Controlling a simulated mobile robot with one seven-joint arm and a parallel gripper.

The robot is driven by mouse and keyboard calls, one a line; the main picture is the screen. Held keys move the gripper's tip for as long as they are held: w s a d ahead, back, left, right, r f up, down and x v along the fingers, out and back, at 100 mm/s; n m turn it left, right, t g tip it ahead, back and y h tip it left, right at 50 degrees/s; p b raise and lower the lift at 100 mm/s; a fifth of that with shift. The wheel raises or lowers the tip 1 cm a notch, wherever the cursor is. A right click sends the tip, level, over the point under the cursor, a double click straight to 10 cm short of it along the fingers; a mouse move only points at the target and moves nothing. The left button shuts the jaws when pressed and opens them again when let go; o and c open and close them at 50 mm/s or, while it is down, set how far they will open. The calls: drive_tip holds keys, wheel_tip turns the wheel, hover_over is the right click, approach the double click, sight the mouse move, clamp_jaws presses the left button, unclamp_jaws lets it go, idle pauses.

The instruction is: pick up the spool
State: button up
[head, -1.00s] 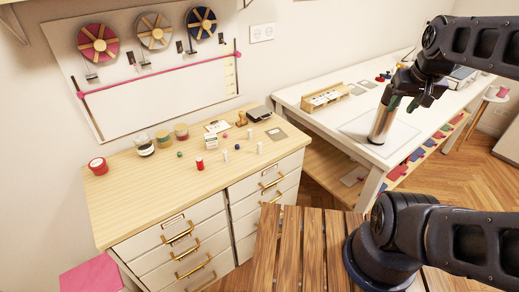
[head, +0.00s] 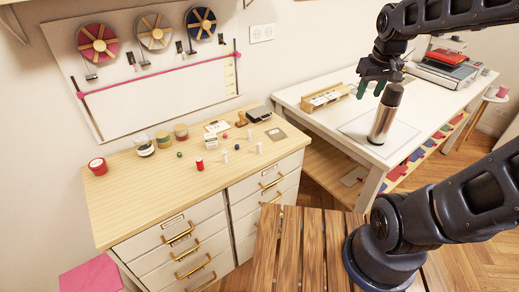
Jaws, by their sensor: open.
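Several small spools stand on the light wooden top of the drawer cabinet (head: 135,192). Among them are a red spool (head: 199,164) near the middle and a white one (head: 224,157) to its right. A pink-red spool-like item (head: 502,91) sits on a small stool at the far right. The view does not show which spool is meant. My gripper (head: 371,92) is open and empty, fingers pointing down, above the white table. It is beside and a little left of the top of a silver bottle with a black cap (head: 383,118), apparently apart from it.
The bottle stands upright on a pale mat (head: 355,132) on the white table (head: 300,108). The cabinet's front left top is clear.

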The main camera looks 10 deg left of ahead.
drive_tip(key=w+a+f+n+g, duration=0.1)
drive_tip(key=w+a+f+n, duration=0.2)
drive_tip(key=w+a, duration=0.4)
drive_tip(key=n+g+h, duration=0.2)
drive_tip(key=n, duration=0.7)
approach(260, 153)
drive_tip(key=f, duration=0.2)
drive_tip(key=d+f, duration=0.1)
drive_tip(key=f, duration=0.4)
drive_tip(key=shift+w+d+f, duration=0.25)
drive_tip(key=shift+w+f, duration=0.1)
drive_tip(key=shift+w, duration=0.05)
drive_tip(key=shift+c, duration=0.2)
clamp_jaws()
